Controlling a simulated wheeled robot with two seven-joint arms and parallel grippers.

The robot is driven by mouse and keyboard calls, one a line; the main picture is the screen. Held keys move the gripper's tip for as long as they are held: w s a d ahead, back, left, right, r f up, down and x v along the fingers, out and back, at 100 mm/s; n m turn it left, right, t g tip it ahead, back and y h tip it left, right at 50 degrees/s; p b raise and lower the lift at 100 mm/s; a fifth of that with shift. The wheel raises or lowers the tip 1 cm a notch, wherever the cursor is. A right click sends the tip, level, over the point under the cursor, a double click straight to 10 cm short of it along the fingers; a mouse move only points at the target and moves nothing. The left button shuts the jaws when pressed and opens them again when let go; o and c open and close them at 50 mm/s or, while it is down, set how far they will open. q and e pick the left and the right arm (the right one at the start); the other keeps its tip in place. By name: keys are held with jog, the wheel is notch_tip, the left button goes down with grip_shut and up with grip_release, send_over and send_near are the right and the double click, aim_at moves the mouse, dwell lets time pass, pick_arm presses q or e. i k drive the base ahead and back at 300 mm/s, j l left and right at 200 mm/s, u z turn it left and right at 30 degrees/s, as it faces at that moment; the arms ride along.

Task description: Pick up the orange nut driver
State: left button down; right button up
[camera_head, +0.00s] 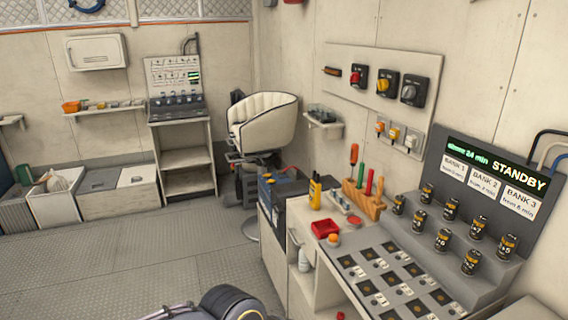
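A wooden tool holder (371,207) stands on the right-hand counter against the wall, with several coloured handles upright in it. A tall orange-red handle (354,154) rises highest at its left end. Shorter green, red and orange handles stand beside it; the orange one (379,186) is at the right. I cannot tell from here which of the orange handles is the nut driver. Neither gripper is clearly in view. Dark rounded parts, apparently of my arm, show at the bottom edge, well below and left of the holder.
A yellow handheld device (315,193), a red tray (325,228) and an orange-topped jar (333,241) stand near the holder. A battery panel with several black cylinders and a STANDBY display (496,176) fills the right. A white chair (263,122) stands behind. The floor (130,270) at left is clear.

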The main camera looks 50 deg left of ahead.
aim_at(355, 147)
jog(key=u, duration=1.1)
jog(key=z, duration=2.85)
jog(key=u, duration=2.85)
jog(key=z, duration=0.7)
jog(key=i+j+z, duration=0.15)
jog(key=z, duration=0.25)
jog(key=j+z, duration=0.4)
jog(key=i+j+z, duration=0.1)
jog(key=j+z, duration=0.55)
jog(key=z, duration=0.15)
